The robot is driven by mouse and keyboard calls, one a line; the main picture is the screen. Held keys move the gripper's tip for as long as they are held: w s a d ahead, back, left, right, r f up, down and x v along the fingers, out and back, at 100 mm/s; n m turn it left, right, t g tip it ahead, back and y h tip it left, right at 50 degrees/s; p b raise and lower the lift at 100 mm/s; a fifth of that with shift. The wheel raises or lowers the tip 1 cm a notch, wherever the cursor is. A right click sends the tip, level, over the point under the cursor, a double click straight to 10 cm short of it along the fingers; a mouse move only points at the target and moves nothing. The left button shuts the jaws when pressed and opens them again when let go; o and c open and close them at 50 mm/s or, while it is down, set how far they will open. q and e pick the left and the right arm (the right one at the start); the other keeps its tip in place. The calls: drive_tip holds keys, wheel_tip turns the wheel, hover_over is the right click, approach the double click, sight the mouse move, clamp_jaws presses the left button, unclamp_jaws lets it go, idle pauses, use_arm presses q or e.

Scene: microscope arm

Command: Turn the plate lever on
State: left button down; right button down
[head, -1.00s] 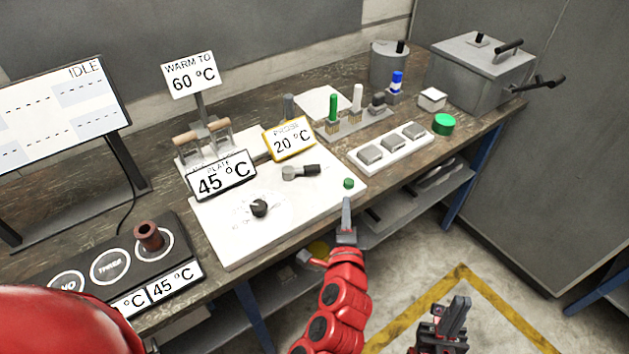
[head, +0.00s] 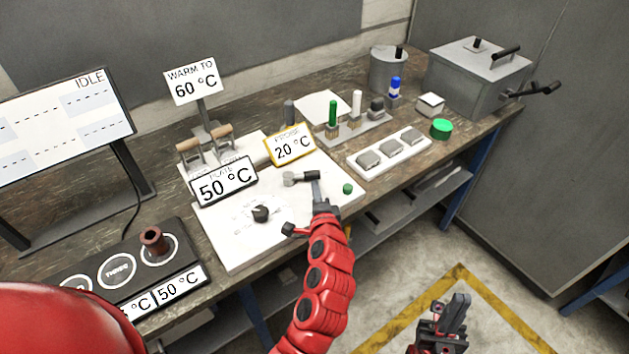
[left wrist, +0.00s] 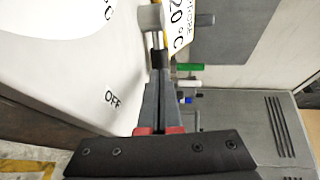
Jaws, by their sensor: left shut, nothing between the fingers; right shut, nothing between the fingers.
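The plate lever (head: 301,177) lies on the white panel (head: 232,260), with a silver hub and a black grip pointing right. In the left wrist view the lever's silver part (left wrist: 151,22) is at the top, and an OFF mark is on the panel below left. My left gripper (head: 315,180) is shut, with its tips at the lever's black grip, partly covering it. In the left wrist view my left gripper (left wrist: 158,78) ends right at the black grip; I cannot tell whether they touch. My right gripper (head: 459,303) is shut and empty, over the floor.
A black knob (head: 261,213) and a green button (head: 347,188) are on the same panel. The plate sign (head: 223,182) reads 50 °C and the probe sign (head: 289,146) 20 °C. A white tray with grey blocks (head: 365,174) stands to the right.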

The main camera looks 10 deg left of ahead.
sight(313, 176)
use_arm(q)
drive_tip(key=shift+x, duration=1.05)
drive_tip(key=shift+w+f, duration=0.1)
drive_tip(key=shift+f, duration=0.05)
drive_tip(key=w+n+y+b, duration=0.1)
drive_tip(key=b, duration=0.3)
drive_tip(key=shift+d+g, duration=0.1)
drive_tip(key=shift+g, duration=0.2)
drive_tip(key=shift+y, duration=0.3)
drive_tip(key=shift+n, duration=0.3)
drive_tip(key=shift+r, duration=0.25)
drive_tip(key=shift+r, duration=0.1)
